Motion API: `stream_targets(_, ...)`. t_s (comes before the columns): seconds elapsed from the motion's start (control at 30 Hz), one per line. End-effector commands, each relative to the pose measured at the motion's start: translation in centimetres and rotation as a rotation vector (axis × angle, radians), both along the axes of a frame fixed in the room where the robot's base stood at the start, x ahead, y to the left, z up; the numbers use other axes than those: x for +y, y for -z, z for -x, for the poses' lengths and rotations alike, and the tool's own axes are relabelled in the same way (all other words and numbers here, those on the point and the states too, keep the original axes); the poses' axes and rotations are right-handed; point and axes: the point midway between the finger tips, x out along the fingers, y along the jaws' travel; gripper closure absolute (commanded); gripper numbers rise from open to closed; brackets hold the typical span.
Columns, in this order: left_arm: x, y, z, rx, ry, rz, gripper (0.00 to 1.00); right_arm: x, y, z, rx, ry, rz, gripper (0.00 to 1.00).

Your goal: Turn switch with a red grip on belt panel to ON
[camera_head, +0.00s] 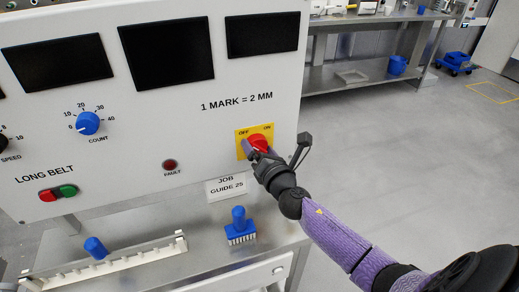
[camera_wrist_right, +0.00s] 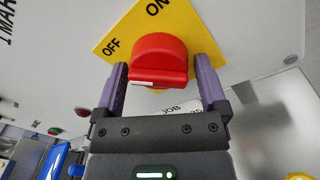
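The switch's red grip (camera_head: 259,141) sits on a yellow plate (camera_head: 241,153) marked OFF at left and ON at right, on the belt panel's right side. In the right wrist view, the red grip (camera_wrist_right: 158,58) shows a short white mark low on its front face; which label it points to is unclear. My right gripper (camera_wrist_right: 163,88) is open, its two purple fingers either side of the red grip. Small gaps seem to show between fingers and grip; contact is unclear. In the head view the right gripper (camera_head: 258,153) partly covers the switch. My left gripper is not in view.
The panel also bears a blue COUNT knob (camera_head: 88,123), a red FAULT lamp (camera_head: 169,165) and red and green buttons (camera_head: 57,193). Below stand a blue-handled brush (camera_head: 240,228) and a white rail (camera_head: 125,262). Open floor lies to the right.

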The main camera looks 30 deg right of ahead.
Motion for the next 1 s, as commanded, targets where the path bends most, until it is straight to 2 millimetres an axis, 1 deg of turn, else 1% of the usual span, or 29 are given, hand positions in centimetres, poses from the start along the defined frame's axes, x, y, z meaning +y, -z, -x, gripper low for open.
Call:
stream_targets(0.03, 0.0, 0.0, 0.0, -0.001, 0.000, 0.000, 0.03, 0.0, 0.0, 0.0, 0.000, 0.000, 0.000, 0.21)
stream_targets(0.07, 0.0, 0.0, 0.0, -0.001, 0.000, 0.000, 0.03, 0.0, 0.0, 0.0, 0.000, 0.000, 0.000, 0.28)
stream_targets(0.1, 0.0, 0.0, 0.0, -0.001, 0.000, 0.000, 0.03, 0.0, 0.0, 0.0, 0.000, 0.000, 0.000, 0.36)
stream_targets(0.17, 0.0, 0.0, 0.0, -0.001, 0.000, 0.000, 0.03, 0.0, 0.0, 0.0, 0.000, 0.000, 0.000, 0.49)
stream_targets(0.2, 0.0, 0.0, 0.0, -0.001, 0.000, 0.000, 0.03, 0.0, 0.0, 0.0, 0.001, 0.001, 0.000, 0.57)
stream_targets(0.27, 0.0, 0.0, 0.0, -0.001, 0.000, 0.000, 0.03, 0.0, 0.0, 0.0, 0.001, 0.001, 0.000, 0.70)
stream_targets(0.3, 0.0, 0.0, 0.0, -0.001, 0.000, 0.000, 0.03, 0.0, 0.0, 0.0, 0.001, 0.001, 0.000, 0.78)
stream_targets(0.5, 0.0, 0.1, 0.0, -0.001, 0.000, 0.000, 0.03, 0.0, 0.1, 0.0, -0.002, 0.001, -0.013, 0.80)
stream_targets(0.67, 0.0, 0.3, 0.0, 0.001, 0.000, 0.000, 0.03, 0.0, 0.1, 0.0, -0.016, 0.002, -0.067, 0.80)
stream_targets(0.87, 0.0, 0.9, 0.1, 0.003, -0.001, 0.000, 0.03, 0.0, 0.2, 0.0, -0.048, 0.001, -0.208, 0.80)
stream_targets(1.0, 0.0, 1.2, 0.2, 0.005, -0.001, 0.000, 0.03, 0.0, 0.2, 0.0, -0.079, 0.002, -0.336, 0.80)
